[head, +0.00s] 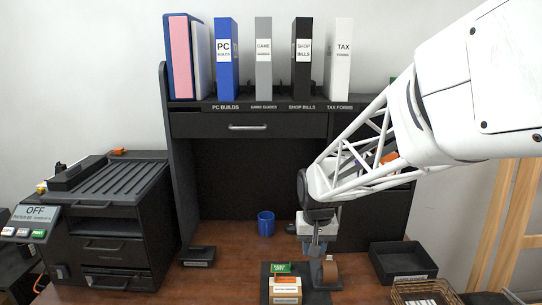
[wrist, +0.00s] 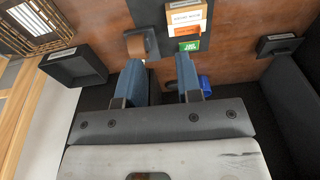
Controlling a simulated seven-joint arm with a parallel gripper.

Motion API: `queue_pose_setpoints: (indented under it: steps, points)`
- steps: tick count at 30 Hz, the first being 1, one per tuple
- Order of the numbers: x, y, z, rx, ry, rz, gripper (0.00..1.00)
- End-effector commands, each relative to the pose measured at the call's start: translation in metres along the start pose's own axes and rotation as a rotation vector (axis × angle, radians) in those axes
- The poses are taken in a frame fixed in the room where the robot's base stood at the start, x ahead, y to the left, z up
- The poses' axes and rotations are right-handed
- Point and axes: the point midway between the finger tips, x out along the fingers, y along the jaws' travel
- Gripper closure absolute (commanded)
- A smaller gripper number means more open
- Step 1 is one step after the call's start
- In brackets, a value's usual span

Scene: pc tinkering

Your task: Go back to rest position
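My gripper (head: 317,247) hangs pointing down over the back middle of the wooden desk (head: 228,270), at the end of my white arm. In the wrist view its two blue-grey fingers (wrist: 160,78) stand apart. Nothing is held between them. In the head view the fingertips are small and show just behind a brown tape roll on a dark stand (head: 331,270). In the wrist view the tape roll (wrist: 138,46) lies beyond the left finger, and I cannot tell the exact height of the fingers above the desk.
A small box with labels and a green card (head: 284,288) stands at the front middle. A blue mug (head: 266,223) is behind. Black trays (head: 198,256) (head: 402,262) and a wicker basket (head: 425,292) flank it. A shelf with binders (head: 228,60) rises behind; a dark machine (head: 110,220) stands left.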

Motion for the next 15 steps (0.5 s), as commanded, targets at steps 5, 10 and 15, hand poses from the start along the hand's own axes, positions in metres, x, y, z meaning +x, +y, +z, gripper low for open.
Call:
queue_pose_setpoints:
  steps: [5, 10, 15]
  points:
    - [-0.033, 0.019, 0.044, 0.003, 0.027, 0.000, 0.67]
    - [-0.056, 0.035, 0.087, 0.004, 0.050, 0.002, 0.67]
    - [-0.074, 0.049, 0.131, 0.005, 0.072, 0.004, 0.67]
